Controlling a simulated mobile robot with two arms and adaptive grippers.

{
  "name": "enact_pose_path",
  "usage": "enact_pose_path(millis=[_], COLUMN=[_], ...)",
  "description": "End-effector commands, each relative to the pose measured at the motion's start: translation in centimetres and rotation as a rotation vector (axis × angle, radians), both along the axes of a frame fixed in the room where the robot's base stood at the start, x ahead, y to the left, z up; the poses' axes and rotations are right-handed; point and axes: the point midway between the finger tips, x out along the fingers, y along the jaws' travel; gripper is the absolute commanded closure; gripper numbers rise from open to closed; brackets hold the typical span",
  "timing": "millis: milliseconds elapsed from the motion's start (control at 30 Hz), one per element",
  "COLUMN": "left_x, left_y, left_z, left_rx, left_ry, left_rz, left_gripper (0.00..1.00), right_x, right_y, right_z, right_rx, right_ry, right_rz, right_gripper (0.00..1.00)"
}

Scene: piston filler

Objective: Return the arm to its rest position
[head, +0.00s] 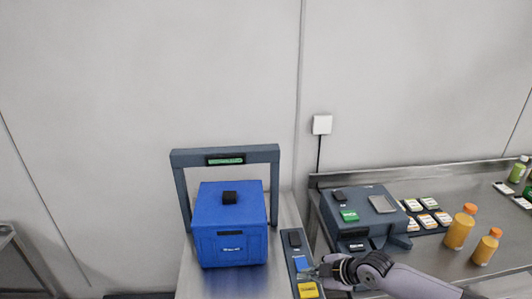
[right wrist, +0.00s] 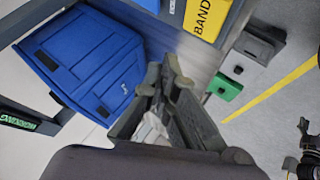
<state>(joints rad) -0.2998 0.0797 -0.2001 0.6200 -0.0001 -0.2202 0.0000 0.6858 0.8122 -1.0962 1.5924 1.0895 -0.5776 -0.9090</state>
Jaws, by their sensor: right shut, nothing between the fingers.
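My right arm comes in from the right edge of the head view. Its gripper (head: 318,271) is low in the middle, at the narrow dark panel (head: 291,258) with a blue block (head: 301,263) and a yellow block (head: 308,290). Whether it touches the panel is unclear. In the right wrist view the fingers of this gripper (right wrist: 168,72) are together with nothing between them. A yellow label reading "BAND" (right wrist: 205,17) shows beyond them. My left gripper is not in view.
A blue box (head: 230,240) stands under a dark frame (head: 181,205) on the left. A grey machine (head: 362,213) stands right of the panel. Orange bottles (head: 460,228) (head: 486,246) stand on the metal counter near my arm.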

Motion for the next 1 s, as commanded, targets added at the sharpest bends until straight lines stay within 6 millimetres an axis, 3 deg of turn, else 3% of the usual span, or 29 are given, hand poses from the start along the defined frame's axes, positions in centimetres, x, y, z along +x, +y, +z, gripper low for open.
enact_pose_path(millis=[167,300,433,567,1000], left_x=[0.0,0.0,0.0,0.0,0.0], left_y=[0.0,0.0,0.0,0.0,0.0], left_z=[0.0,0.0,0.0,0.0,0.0], left_rx=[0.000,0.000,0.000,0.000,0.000], left_ry=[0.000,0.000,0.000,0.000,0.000], left_rz=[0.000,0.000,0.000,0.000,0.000], left_gripper=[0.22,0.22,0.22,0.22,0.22], right_x=[-5.4,-11.1,-15.1,-18.4,-27.5], right_y=[6.1,10.6,12.0,10.7,-0.2], right_z=[-1.7,-1.9,-1.3,-0.8,-1.2], right_rx=[0.059,0.120,0.169,0.203,0.180], right_ry=[0.098,0.198,0.283,0.368,0.559], right_rz=[0.028,-0.021,-0.151,-0.357,-1.025], right_gripper=[1.00,1.00,1.00,1.00,1.00])
